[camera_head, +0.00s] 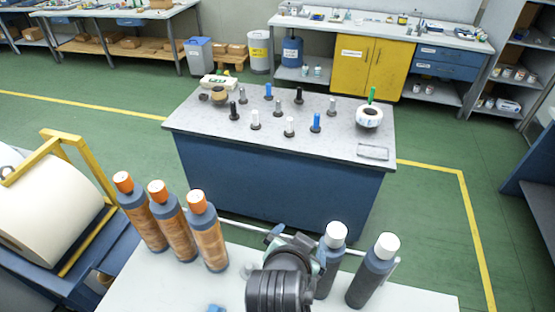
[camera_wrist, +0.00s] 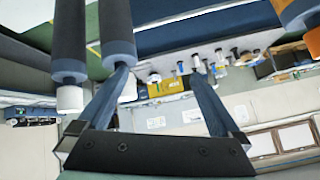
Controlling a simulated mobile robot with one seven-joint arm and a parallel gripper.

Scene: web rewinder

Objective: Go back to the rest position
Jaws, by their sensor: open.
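My gripper (camera_head: 297,244) is over the near white table (camera_head: 215,290), at its back edge and just left of two dark bottles with white caps (camera_head: 372,272). In the wrist view my gripper (camera_wrist: 160,75) has its two bluish fingers spread apart, with nothing between them. The wrist picture is upside down, and the dark bottles (camera_wrist: 68,35) hang at its upper left, close to one finger. I cannot tell whether they touch. My arm hides part of the near table and the left dark bottle's side.
Three orange-capped bottles (camera_head: 168,222) stand left on the near table. Beyond, a blue-sided table (camera_head: 280,185) bears several pegs, a white roll (camera_head: 369,116) and a tape roll (camera_head: 219,95). A large paper roll (camera_head: 50,215) in a yellow frame is at left. Green floor (camera_head: 430,225) is clear at right.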

